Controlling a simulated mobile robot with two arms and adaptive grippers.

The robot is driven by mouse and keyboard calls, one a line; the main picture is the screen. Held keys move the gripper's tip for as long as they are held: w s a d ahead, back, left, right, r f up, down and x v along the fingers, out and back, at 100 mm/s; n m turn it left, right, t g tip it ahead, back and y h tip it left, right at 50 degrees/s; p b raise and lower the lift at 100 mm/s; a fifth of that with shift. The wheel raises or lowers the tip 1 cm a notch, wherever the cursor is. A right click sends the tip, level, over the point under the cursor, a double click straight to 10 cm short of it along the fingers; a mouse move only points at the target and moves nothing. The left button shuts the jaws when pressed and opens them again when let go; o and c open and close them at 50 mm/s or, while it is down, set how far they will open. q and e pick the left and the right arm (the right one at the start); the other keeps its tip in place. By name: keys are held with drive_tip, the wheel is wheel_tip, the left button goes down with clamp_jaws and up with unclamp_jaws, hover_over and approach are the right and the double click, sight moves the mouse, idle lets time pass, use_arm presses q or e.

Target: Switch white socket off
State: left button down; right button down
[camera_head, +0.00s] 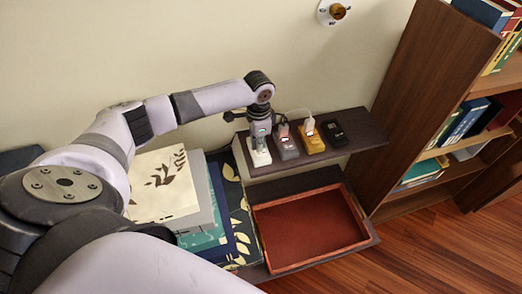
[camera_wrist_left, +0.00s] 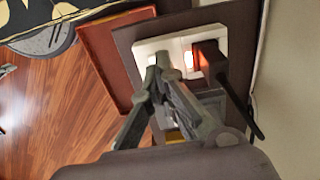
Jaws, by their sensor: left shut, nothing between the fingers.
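The white socket (camera_head: 261,158) is at the left end of the small dark wall shelf. My left gripper (camera_head: 260,138) points down over it, shut and empty. In the left wrist view the white socket (camera_wrist_left: 146,47) lies beyond the fingertips of my left gripper (camera_wrist_left: 158,72), which overlap its near part. A glowing switch (camera_wrist_left: 188,60) shows on it, to the right of the fingertips. A dark plug (camera_wrist_left: 208,55) sits at its right end. Whether the fingers touch the socket I cannot tell. My right gripper is not in view.
A grey socket (camera_head: 288,148), an orange socket (camera_head: 311,144) and a black socket (camera_head: 333,133) stand right of the white one. A white plug (camera_head: 309,126) is in the orange one. Below is a red tray (camera_head: 305,228), with stacked books (camera_head: 165,190) left. A bookcase (camera_head: 425,95) stands right.

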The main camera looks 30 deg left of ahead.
sight(259, 153)
use_arm(q)
drive_tip(key=shift+s+f+b, duration=0.1)
drive_tip(key=shift+f+b, duration=0.25)
drive_tip(key=shift+f, duration=0.75)
idle(0.3)
drive_tip(key=shift+r, duration=0.1)
drive_tip(key=shift+r+p, duration=0.75)
drive_tip(key=shift+p, duration=0.3)
wheel_tip(259, 153, up, 6)
drive_tip(key=p, duration=0.6)
drive_tip(key=shift+f, duration=0.35)
